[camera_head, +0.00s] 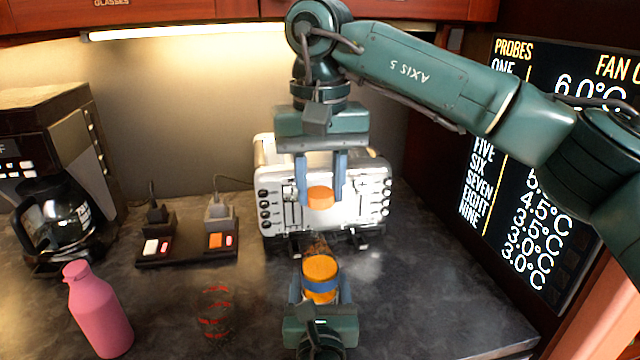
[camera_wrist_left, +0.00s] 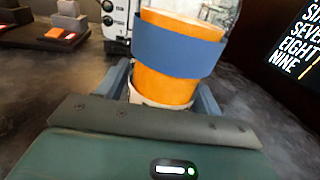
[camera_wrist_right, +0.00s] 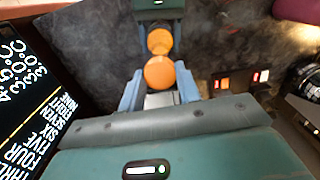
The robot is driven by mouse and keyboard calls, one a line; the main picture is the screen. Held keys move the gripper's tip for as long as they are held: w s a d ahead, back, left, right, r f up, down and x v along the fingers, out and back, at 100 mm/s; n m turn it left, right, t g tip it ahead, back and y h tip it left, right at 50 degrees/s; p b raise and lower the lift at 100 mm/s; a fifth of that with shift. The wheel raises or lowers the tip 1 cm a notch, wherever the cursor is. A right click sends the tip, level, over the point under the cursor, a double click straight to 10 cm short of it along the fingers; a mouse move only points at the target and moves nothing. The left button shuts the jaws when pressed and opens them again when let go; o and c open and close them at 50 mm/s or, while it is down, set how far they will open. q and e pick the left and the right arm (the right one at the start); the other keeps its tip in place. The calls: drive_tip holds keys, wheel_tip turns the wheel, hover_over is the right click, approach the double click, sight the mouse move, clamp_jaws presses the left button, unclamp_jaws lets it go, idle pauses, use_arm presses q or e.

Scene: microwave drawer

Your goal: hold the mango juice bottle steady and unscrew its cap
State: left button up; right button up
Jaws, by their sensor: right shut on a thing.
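The mango juice bottle (camera_head: 321,288), orange with a blue band, stands upright at the front centre of the counter. My left gripper (camera_head: 320,297) has its fingers around the bottle's sides, low down; the bottle (camera_wrist_left: 168,83) fills the middle of the left wrist view. The orange cap (camera_head: 320,197) is between the fingertips of my right gripper (camera_head: 320,192), which points down from above. The cap is apart from the bottle, held above it. In the right wrist view the cap (camera_wrist_right: 159,73) is between the fingers and the bottle top (camera_wrist_right: 159,41) shows beyond it.
A silver toaster (camera_head: 345,215) stands behind the bottle. A pink bottle (camera_head: 98,312) and a clear glass with red rings (camera_head: 215,312) stand to the left. A power strip (camera_head: 187,250) and a coffee maker (camera_head: 60,170) are farther back left. The counter's right side is clear.

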use_arm(q)
drive_tip(key=shift+o, duration=1.1)
drive_tip(key=s+b, duration=0.1)
drive_tip(key=s, duration=1.1)
